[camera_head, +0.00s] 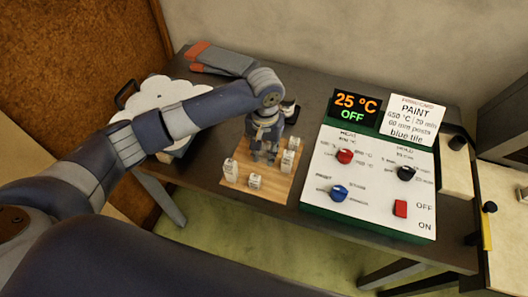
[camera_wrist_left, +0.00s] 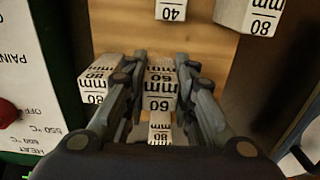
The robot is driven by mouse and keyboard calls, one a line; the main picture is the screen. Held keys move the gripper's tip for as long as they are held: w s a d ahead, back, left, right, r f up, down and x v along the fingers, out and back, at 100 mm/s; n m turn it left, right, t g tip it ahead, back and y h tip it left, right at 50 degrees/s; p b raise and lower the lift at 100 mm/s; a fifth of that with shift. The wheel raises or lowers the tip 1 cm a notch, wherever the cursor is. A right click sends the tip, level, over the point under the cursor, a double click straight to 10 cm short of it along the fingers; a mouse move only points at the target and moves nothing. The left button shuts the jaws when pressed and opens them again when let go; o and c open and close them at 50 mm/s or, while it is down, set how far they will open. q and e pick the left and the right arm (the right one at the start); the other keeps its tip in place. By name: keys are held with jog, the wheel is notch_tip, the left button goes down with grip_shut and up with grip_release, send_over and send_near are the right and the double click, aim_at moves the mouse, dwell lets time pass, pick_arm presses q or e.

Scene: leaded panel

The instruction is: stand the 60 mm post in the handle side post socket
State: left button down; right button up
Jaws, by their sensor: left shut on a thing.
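My left gripper (camera_head: 264,150) is over the wooden block board (camera_head: 270,187) in the head view. In the left wrist view its two fingers (camera_wrist_left: 161,72) are closed on the sides of a white post marked 60 mm (camera_wrist_left: 160,92). I cannot tell whether this post still touches the board. In the head view the gripper largely hides the post. No post socket can be made out in either view. A white, scalloped object (camera_head: 155,97) with a black handle at its far left stands at the table's left end. My right gripper is not in view.
Other white posts stand around the held one: an 80 mm post (camera_wrist_left: 97,86), a 40 mm post (camera_wrist_left: 170,10), another 80 mm post (camera_wrist_left: 262,16). A control panel (camera_head: 368,180) reading 25 °C OFF is right of the board. An orange-grey glove (camera_head: 222,60) lies behind.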

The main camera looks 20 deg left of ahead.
aim_at(264, 156)
pick_arm(q)
jog(key=shift+w+a, duration=0.1)
jog(key=shift+w, duration=0.2)
jog(key=shift+w+a, duration=0.15)
jog(key=shift+w, duration=0.15)
notch_tip(264, 156, down, 3)
jog(key=shift+f+p, duration=0.1)
jog(key=shift+p, duration=0.6)
jog(key=shift+f, duration=0.2)
jog(key=c, duration=1.3)
grip_release()
jog(key=shift+f, duration=0.1)
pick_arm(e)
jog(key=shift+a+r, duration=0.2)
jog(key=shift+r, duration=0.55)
